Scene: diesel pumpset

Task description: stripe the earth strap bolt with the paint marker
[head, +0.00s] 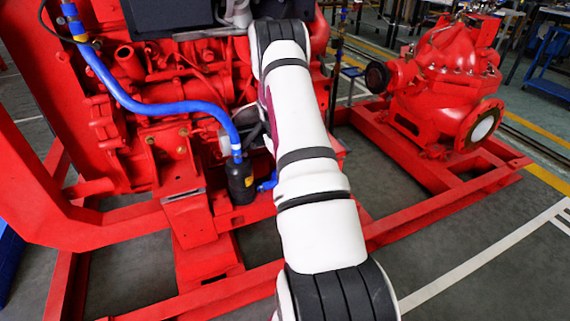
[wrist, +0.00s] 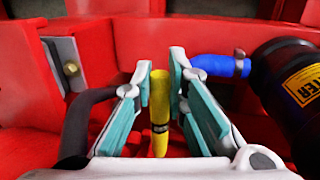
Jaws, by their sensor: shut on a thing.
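In the wrist view my gripper (wrist: 160,72) is shut on a yellow marker (wrist: 159,105), which stands roughly upright in the picture between the teal finger pads. The marker has a dark band near its lower end. A brass-coloured bolt head (wrist: 71,68) sits on a grey plate (wrist: 64,50) on the red frame, to the left of and apart from my gripper. I cannot tell whether it is the earth strap bolt. No paint stripe is visible on it. In the head view my arm hides my gripper and the marker.
A black canister with a yellow label (wrist: 285,85) stands close on the right, with a blue hose (wrist: 215,66) beside it. A dark curved tube (wrist: 80,125) lies left of my gripper. The red engine (head: 160,110) and red pump (head: 440,85) stand on a red base frame.

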